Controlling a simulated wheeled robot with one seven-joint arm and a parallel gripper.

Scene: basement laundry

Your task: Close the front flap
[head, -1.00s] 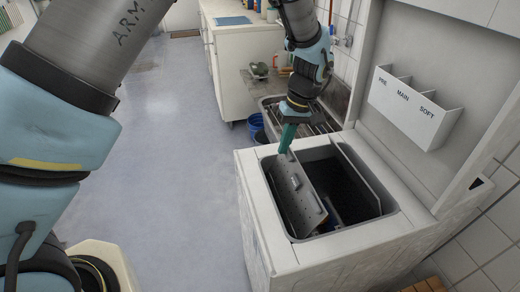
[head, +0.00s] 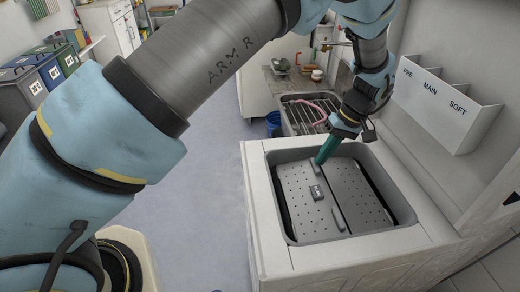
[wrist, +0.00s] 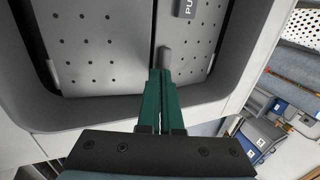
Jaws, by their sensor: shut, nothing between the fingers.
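The front flap (head: 297,213) is a grey perforated panel on the left side of the drum opening, with a small push button (head: 317,192). It lies about level beside the rear flap (head: 362,205), the two edges meeting along a seam. I cannot tell whether they are latched. In the wrist view the front flap (wrist: 198,42) is on the right and the rear flap (wrist: 95,45) on the left. My gripper (head: 320,160) is shut and empty, its green fingers at the far end of the seam. In the wrist view the fingertips (wrist: 160,75) are beside a grey tab (wrist: 166,57).
The white washer (head: 262,215) surrounds the opening, with its lid raised on the right. The lid carries a white dispenser (head: 445,105) marked PRE, MAIN, SOFT. A sink with a rack (head: 300,115) stands behind. Open floor (head: 210,190) lies to the left.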

